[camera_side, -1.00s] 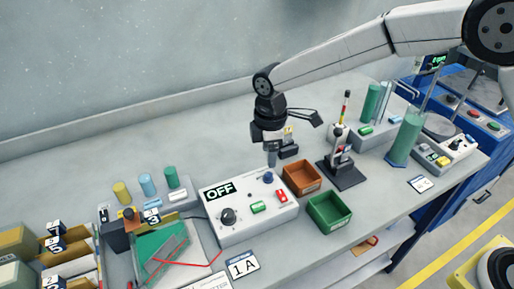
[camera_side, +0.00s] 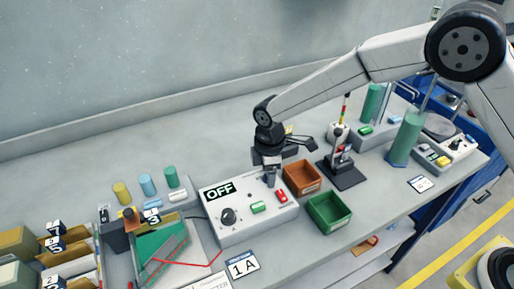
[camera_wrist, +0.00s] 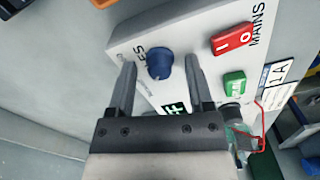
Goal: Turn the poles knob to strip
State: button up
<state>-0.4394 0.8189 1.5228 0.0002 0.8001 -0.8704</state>
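The poles knob (camera_wrist: 158,66) is a small blue knob on the white control box (camera_side: 262,226). In the wrist view it stands between the fingers, with a gap on each side; the word by it is partly hidden. In the side view my gripper's fingers hide the knob. My gripper (camera_side: 270,181) points down at the back of the box, low over the knob. In the wrist view my gripper (camera_wrist: 160,68) is open, with one finger on either side of the knob.
The box also carries an OFF display (camera_side: 220,190), a black knob (camera_side: 228,216), a green button (camera_side: 258,208) and a red mains switch (camera_side: 281,196). A brown bin (camera_side: 302,190) and a green bin (camera_side: 347,205) stand close on the right. A lever stand (camera_side: 342,178) is beyond.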

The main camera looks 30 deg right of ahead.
grip_shut()
jog(key=shift+m, duration=0.4)
jog(key=m, duration=1.2)
jog(key=shift+m, duration=2.6)
